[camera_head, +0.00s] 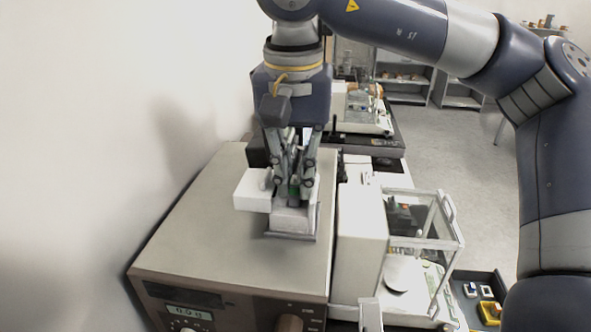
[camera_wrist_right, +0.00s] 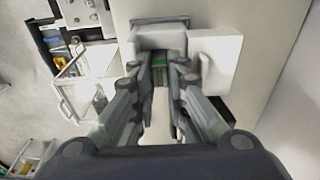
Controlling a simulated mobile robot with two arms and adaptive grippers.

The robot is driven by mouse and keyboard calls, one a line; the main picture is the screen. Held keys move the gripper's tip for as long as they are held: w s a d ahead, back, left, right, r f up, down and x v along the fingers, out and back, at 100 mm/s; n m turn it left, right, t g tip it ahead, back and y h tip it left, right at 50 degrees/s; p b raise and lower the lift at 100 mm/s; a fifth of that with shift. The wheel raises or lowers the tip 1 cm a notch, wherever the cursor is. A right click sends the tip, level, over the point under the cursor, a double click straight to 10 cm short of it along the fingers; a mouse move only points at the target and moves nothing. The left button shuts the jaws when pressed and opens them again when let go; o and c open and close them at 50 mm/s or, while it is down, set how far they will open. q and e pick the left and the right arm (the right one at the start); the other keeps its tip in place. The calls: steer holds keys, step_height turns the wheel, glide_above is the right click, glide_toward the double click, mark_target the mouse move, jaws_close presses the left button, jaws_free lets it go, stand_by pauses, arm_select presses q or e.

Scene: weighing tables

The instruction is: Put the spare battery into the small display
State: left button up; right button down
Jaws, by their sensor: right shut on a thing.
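My right gripper (camera_head: 294,184) points down over the small display (camera_head: 292,222), a pale boxy unit on top of the large beige instrument. The fingers are shut on the spare battery, whose small green part (camera_head: 294,191) shows between the fingertips. In the right wrist view my gripper (camera_wrist_right: 161,76) reaches the small display (camera_wrist_right: 158,40), with the green battery (camera_wrist_right: 159,62) at its open middle. The fingers hide most of the battery, so I cannot tell how deep it sits. A white block (camera_head: 252,190) adjoins the display on the left. My left gripper is not in view.
The beige instrument (camera_head: 190,225) has a bare top left of the display. A balance with a glass draft shield (camera_head: 425,225) stands to the right. A dark tray (camera_head: 480,290) with small items lies at lower right. Another balance (camera_head: 362,112) stands behind; a wall is left.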

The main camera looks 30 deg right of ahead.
steer(key=shift+f, duration=0.2)
steer(key=c, duration=1.5)
jaws_free()
steer(key=o, duration=0.4)
steer(key=shift+o, duration=0.5)
steer(key=shift+r, duration=0.1)
steer(key=shift+r+p, duration=0.95)
steer(key=shift+r, duration=0.3)
steer(key=shift+r+p, duration=0.5)
steer(key=shift+r, duration=2.2)
